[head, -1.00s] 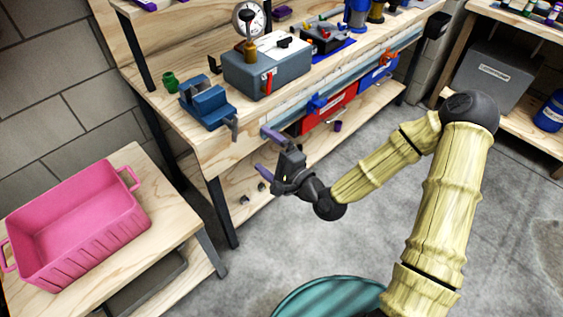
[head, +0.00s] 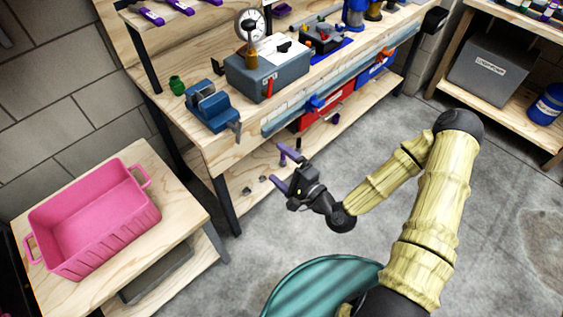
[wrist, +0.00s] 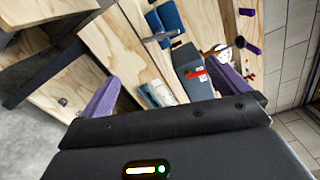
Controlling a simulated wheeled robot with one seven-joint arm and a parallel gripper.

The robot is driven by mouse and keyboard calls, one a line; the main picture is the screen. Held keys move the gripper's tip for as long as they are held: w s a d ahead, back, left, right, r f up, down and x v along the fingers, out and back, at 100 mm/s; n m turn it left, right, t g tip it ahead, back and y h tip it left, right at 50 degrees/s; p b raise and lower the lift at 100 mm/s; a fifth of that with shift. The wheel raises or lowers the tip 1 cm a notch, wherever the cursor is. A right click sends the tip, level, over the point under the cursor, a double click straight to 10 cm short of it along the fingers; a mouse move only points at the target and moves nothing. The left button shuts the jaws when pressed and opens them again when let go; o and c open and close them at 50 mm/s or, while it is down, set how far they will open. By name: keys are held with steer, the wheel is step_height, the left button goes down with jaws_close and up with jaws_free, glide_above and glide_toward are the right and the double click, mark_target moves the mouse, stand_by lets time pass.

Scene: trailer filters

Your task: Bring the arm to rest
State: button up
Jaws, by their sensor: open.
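My gripper (head: 280,170) is open, with its two purple fingers apart and nothing between them in the head view. It hangs in front of the workbench (head: 225,150), near the front edge and above the lower shelf. My arm is bent, with its elbow up at the right. In the wrist view my gripper (wrist: 165,92) also shows its purple fingers spread apart, with the bench and its tools beyond them.
A blue vise (head: 212,106) and a grey box (head: 268,72) stand on the bench. A pink crate (head: 92,218) sits on a low table at left. A teal round object (head: 320,285) is below my arm. Grey floor is clear at right.

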stand_by(0.5)
steer(key=s+d+f+n+g+h, duration=0.1)
steer(key=d+f+n+g+h, duration=0.45)
steer(key=n, duration=0.35)
steer(key=d+r+n+g+h, duration=0.2)
steer(key=d+r+h, duration=0.3)
steer(key=d, duration=0.4)
steer(key=s+d+r+g+h, duration=0.25)
steer(key=s+d+r, duration=0.25)
steer(key=s+r, duration=0.4)
step_height(320, 180, up, 16)
steer(key=w+p, duration=0.1)
steer(key=p, duration=1.3)
steer(key=shift+d+t+h, duration=0.2)
steer(key=shift+t+h, duration=0.1)
steer(key=shift+t, duration=0.1)
